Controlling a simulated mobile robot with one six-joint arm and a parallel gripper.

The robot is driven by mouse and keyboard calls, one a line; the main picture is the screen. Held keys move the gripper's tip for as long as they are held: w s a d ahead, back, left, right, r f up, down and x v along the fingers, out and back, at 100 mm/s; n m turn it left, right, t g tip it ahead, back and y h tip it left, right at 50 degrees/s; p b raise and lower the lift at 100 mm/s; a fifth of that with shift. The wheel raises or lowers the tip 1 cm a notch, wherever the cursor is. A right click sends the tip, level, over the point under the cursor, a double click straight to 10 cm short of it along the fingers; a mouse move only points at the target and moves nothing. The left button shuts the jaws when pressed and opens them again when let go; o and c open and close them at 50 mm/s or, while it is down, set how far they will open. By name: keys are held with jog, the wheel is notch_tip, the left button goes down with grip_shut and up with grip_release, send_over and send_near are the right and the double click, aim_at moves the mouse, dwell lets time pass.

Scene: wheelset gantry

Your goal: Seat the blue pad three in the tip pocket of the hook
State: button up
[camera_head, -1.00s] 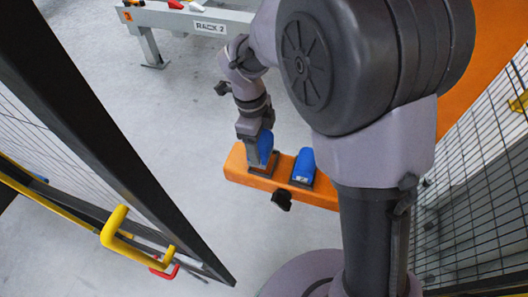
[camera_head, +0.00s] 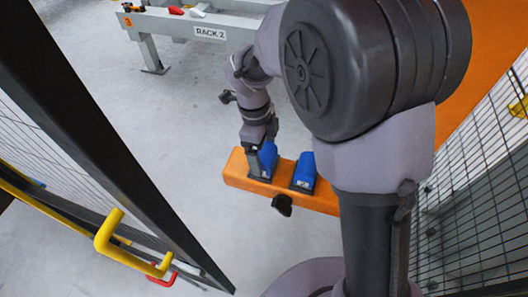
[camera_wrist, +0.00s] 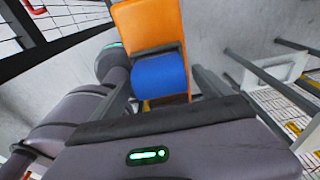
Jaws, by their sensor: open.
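The hook is an orange beam (camera_head: 236,166) in the middle of the head view, and it also shows in the wrist view (camera_wrist: 147,24). One blue pad (camera_head: 268,158) sits near its left end, upright in the dark seat there. It also shows in the wrist view (camera_wrist: 160,76). A second blue pad (camera_head: 304,171) sits in a dark seat to its right. Their markings are too small to read. My gripper (camera_head: 259,150) is open at the left pad, its fingers on either side of it. Whether they touch it is unclear.
A dark post and mesh fence with a yellow handle (camera_head: 118,243) stand at left. More mesh (camera_head: 470,205) stands at right. A grey rack labelled RACK 2 (camera_head: 210,33) stands at the back, with small parts on it. The floor between is clear.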

notch_tip(320, 180, up, 10)
jog(key=a+p, duration=0.1)
jog(key=p, duration=0.2)
jog(key=s+d+r+n+t+y, duration=0.2)
jog(key=s+d+r+n+t, duration=0.1)
jog(key=s+d+r+n, duration=0.45)
jog(key=s+d+r+n+t+y, duration=0.1)
jog(key=s+d+r+n+t, duration=0.1)
jog(key=s+n, duration=0.7)
jog(key=shift+s+n+t+b, duration=0.3)
jog(key=shift+s+n+t, duration=0.1)
jog(key=shift+n+t, duration=0.3)
jog(key=shift+d, duration=0.1)
